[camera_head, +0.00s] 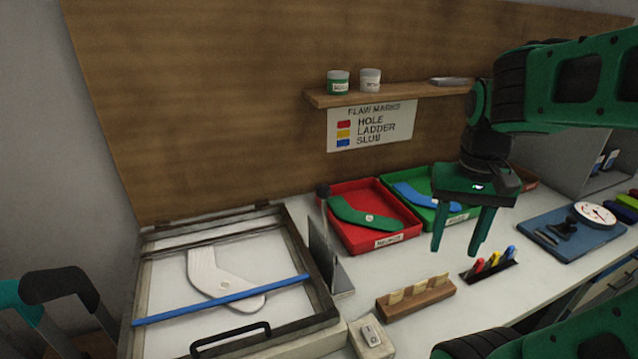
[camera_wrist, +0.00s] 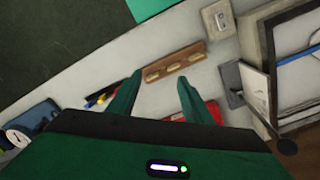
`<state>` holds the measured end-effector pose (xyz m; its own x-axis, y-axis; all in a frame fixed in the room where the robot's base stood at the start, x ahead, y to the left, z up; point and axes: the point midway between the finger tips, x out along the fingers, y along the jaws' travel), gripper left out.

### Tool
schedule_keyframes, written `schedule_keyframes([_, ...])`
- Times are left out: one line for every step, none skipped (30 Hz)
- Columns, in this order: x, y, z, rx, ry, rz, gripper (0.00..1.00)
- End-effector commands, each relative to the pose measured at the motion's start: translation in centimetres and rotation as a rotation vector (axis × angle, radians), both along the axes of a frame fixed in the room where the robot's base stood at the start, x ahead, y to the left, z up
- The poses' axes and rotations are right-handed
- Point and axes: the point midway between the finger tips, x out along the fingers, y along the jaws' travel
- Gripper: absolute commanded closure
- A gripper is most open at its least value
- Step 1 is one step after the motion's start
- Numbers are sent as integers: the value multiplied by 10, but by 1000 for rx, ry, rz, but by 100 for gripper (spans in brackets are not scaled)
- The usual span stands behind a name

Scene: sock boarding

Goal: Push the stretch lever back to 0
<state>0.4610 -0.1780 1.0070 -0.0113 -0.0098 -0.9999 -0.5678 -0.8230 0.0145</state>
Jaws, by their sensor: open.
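What looks like the stretch lever (camera_head: 323,191) is a thin rod with a dark round knob, standing beside an upright grey plate (camera_head: 322,255) at the right side of the boarding frame (camera_head: 318,285). The knob also shows in the wrist view (camera_wrist: 287,147), near the plate (camera_wrist: 256,84). No scale marks or 0 are readable. My gripper (camera_head: 456,249) points down, open and empty, to the right of the lever and well apart from it. In the wrist view its fingers (camera_wrist: 160,80) have nothing between them but the table and a wooden block beyond.
A red tray (camera_head: 394,242) and a green tray (camera_head: 460,220) hold sock shapes behind my gripper. A wooden block (camera_head: 416,299), a pen holder (camera_head: 490,270) and a small switch box (camera_head: 371,342) stand in front. A blue board (camera_head: 570,245) with a dial lies right.

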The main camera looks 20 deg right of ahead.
Motion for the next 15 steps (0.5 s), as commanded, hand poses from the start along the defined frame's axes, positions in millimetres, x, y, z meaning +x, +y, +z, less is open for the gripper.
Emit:
schedule_keyframes([26, 4, 15, -10, 5, -8, 55])
schedule_keyframes([41, 8, 24, -15, 6, -19, 55])
schedule_keyframes([62, 15, 37, -21, 7, -35, 55])
schedule_keyframes([78, 22, 47, -25, 7, -47, 55])
schedule_keyframes([94, 30, 56, -29, 8, -61, 55])
schedule_keyframes([114, 42, 67, -33, 8, -77, 55])
schedule_keyframes([129, 52, 75, -34, 7, -88, 55])
schedule_keyframes([142, 63, 83, -35, 9, -98, 55])
schedule_keyframes([159, 77, 92, -36, 9, -113, 55])
schedule_keyframes([170, 88, 98, -36, 9, -122, 55])
schedule_keyframes([180, 99, 104, -35, 10, -132, 55])
schedule_keyframes([193, 113, 111, -34, 9, -143, 55])
schedule_keyframes([201, 123, 116, -33, 10, -152, 55])
schedule_keyframes([208, 132, 120, -31, 10, -159, 55])
schedule_keyframes([215, 143, 124, -29, 11, -167, 55])
